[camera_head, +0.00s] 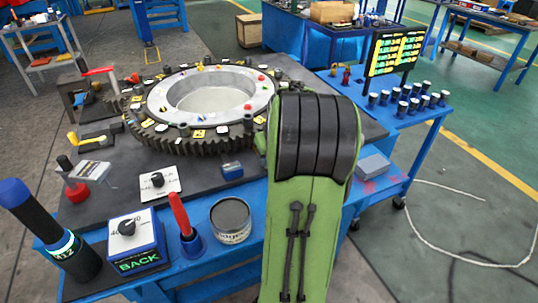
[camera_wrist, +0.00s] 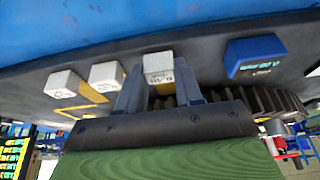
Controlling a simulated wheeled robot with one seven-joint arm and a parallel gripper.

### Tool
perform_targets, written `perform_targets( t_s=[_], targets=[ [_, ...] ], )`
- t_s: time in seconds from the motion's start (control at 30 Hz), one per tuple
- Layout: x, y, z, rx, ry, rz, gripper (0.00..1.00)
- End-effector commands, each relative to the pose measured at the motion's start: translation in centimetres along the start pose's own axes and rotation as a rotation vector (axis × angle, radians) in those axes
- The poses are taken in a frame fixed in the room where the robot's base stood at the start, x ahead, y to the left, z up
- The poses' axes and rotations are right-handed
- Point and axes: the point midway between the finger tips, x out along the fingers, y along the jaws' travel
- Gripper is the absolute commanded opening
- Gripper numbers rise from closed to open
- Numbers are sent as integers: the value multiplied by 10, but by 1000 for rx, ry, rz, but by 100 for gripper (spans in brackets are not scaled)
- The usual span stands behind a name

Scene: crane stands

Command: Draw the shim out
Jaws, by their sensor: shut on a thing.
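In the wrist view my gripper (camera_wrist: 158,90) has its two grey fingers either side of a small pale block with dark printed marks, which looks like the shim (camera_wrist: 158,63). The gripper is shut on it, beside the toothed edge of the ring gear (camera_wrist: 268,98). Yellow shows under the block between the fingers. In the head view my green arm hides the gripper and the shim. The ring gear (camera_head: 160,137) lies flat on the dark bench top, with several small marked pieces around it.
Two similar pale blocks (camera_wrist: 106,75) and a blue block (camera_wrist: 254,56) sit near the fingers. On the bench front are a dial box (camera_head: 137,240), a red-handled tool (camera_head: 181,215) and a tin (camera_head: 231,220). A display board (camera_head: 393,53) stands on the blue side table.

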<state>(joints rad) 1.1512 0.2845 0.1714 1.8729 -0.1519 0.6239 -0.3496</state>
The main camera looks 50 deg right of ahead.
Motion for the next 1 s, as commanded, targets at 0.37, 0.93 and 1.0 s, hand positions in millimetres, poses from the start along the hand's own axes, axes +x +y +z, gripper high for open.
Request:
perform_targets(
  t_s=[0.37, 0.93, 1.0],
  targets=[
    [1, 0, 2, 3, -6, -2, 62],
    [-102, 1, -2, 2, -1, 3, 62],
    [-120, 0, -2, 3, -1, 2, 62]
  ],
)
